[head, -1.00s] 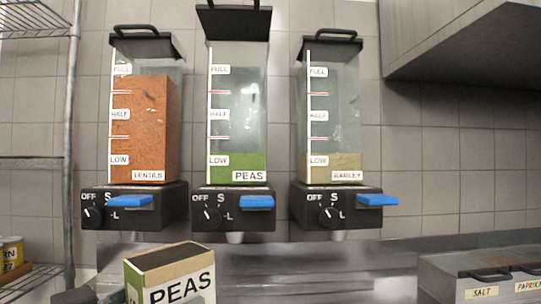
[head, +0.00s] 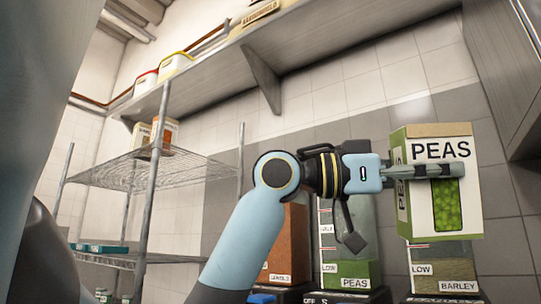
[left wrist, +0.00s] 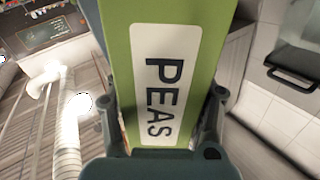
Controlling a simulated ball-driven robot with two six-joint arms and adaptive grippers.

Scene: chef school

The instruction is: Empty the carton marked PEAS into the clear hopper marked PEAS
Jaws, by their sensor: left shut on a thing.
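The carton marked PEAS (head: 460,205) is green and tan with a picture of peas on its front. It is held roughly upright, in front of the barley hopper and higher than the PEAS label of the hopper. My left gripper (head: 435,171) is shut on the carton's sides. The carton (left wrist: 165,75) also fills the middle of the left wrist view, between the fingers (left wrist: 160,120). The clear hopper marked PEAS (head: 369,240) stands left of the carton, with green contents low in it. My left arm and gripper hide its upper part. My right gripper is out of view.
The barley hopper (head: 445,252) is partly hidden behind the carton. The lentils hopper (head: 290,235) stands left of the PEAS hopper. A wire rack (head: 185,170) is at the left, a wall shelf (head: 330,45) above, and a cabinet (head: 500,80) at upper right.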

